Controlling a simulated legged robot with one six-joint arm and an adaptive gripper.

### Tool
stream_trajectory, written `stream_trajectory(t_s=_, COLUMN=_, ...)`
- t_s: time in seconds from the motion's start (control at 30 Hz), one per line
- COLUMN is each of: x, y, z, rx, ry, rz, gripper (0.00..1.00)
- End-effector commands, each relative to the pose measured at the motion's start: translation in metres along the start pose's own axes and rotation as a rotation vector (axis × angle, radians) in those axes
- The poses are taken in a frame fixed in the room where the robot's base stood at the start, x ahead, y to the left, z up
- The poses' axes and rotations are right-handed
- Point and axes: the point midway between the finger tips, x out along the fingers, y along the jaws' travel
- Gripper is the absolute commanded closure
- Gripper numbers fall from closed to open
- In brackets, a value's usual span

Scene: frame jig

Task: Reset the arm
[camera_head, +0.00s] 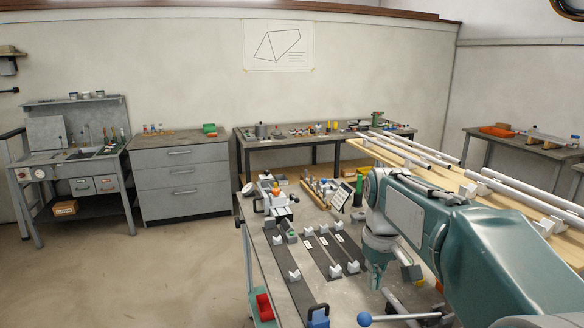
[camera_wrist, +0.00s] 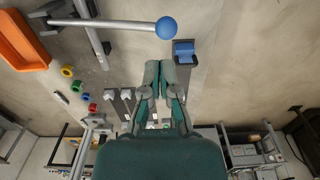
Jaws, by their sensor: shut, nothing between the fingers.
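My gripper (camera_head: 376,278) hangs from my teal arm on the right of the head view, pointing down above the jig table. In the wrist view my gripper (camera_wrist: 159,72) has its two grey-green fingers together, with nothing between them. The jig table (camera_head: 262,242) carries dark rails with white V-blocks (camera_head: 294,275). A lever with a blue ball (camera_wrist: 166,27) lies beyond the fingertips in the wrist view; the blue ball also shows at the bottom of the head view (camera_head: 364,319). A blue block (camera_wrist: 184,50) is just right of the fingertips. My arm hides part of the table.
Wooden boards with white tubes (camera_head: 493,189) lie behind my arm. An orange tray (camera_wrist: 22,42) and coloured rings (camera_wrist: 67,72) show at the wrist view's left. Open floor (camera_head: 170,270) lies left of the table.

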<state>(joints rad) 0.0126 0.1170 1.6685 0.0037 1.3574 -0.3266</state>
Motion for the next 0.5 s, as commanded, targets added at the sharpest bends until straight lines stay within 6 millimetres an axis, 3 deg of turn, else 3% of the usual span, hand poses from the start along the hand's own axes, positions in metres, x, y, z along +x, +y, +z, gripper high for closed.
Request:
stream_trajectory(t_s=0.3, x=0.037, y=-0.006, z=-0.002, rx=-0.001, ry=-0.003, rz=0.004, gripper=1.00)
stream_trajectory(t_s=0.5, x=0.045, y=-0.004, z=-0.001, rx=-0.001, ry=0.000, rz=0.003, gripper=1.00)
